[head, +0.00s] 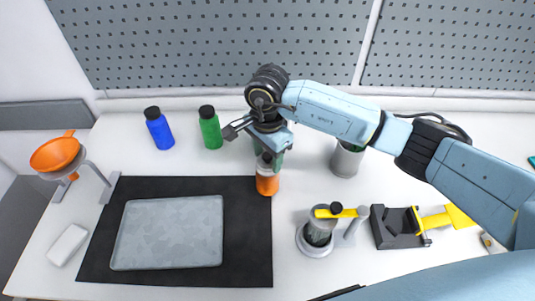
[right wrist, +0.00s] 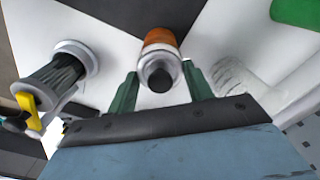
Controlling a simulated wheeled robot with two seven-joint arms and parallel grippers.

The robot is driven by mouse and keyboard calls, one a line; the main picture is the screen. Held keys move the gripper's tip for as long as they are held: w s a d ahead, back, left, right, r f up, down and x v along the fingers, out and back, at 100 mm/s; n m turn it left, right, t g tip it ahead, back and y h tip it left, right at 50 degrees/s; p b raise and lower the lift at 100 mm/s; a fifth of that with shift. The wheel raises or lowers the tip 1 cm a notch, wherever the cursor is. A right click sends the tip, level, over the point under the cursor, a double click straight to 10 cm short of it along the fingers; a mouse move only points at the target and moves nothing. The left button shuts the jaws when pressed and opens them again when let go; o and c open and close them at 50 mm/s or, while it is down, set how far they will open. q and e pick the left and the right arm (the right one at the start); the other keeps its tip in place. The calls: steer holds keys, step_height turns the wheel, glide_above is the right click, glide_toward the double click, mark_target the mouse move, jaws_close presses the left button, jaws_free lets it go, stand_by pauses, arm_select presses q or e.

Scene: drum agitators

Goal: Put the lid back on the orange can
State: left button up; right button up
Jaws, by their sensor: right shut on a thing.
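The orange can (head: 267,186) stands upright at the right edge of the black mat. It also shows in the right wrist view (right wrist: 160,37), behind a pale round lid with a black knob (right wrist: 160,80). My right gripper (head: 270,158) is directly over the can, pointing down. Its green fingers (right wrist: 160,82) are on either side of the lid, shut on it. The lid lines up with the can's top. I cannot tell whether it touches the can's rim. The gripper hides much of the lid in the head view. My left gripper is not in view.
A grey tray (head: 170,232) lies on the black mat (head: 245,240). Blue (head: 160,130) and green (head: 210,130) bottles stand behind. A grey can (head: 345,162) and a yellow-handled device (head: 318,232) are to the right. An orange funnel (head: 55,154) is at far left.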

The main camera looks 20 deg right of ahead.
steer(key=shift+f+b, duration=0.15)
steer(key=shift+b, duration=0.55)
stand_by(0.8)
stand_by(0.3)
steer(key=o, duration=1.5)
steer(key=shift+r+p, duration=1.7)
steer(key=shift+r, duration=1.8)
jaws_close()
